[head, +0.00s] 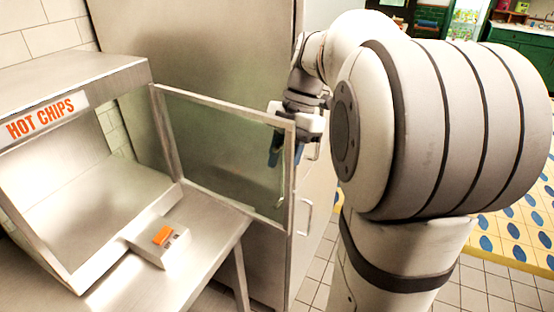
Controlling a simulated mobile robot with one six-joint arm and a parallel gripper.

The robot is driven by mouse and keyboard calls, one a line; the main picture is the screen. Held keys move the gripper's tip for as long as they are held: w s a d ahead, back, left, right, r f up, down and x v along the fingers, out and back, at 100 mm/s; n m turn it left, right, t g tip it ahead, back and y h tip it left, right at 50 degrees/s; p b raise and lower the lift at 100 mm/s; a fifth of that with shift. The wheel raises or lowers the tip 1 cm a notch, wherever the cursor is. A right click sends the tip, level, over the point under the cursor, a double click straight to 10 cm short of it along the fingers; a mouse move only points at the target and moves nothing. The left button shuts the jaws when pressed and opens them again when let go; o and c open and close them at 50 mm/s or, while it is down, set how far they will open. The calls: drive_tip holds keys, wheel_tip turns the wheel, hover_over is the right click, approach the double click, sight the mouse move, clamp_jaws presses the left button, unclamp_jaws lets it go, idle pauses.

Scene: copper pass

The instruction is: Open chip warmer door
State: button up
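The chip warmer (60,75) is a steel box with a "HOT CHIPS" sign at the left. Its glass door (225,150), in a pale metal frame, stands swung wide open to the right, and the warmer's front is uncovered. My gripper (285,152) is at the door's upper free corner, mostly behind the glass and frame. One dark blue finger shows through the glass. Whether the fingers touch the door, or how far apart they are, is hard to see. A curved metal handle (306,217) shows just right of the door's free edge; what it is fixed to is unclear.
A small box with an orange switch (164,236) sits on the steel counter (215,230) below the door. A tall steel cabinet (220,50) stands close behind the door. Tiled floor (500,285) is clear at the lower right. Green cupboards (525,50) are far back.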

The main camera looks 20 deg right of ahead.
drive_tip(key=shift+r, duration=0.15)
drive_tip(key=v, duration=0.7)
drive_tip(key=shift+r, duration=0.25)
drive_tip(key=shift+d+p, duration=0.1)
drive_tip(key=shift+p, duration=0.2)
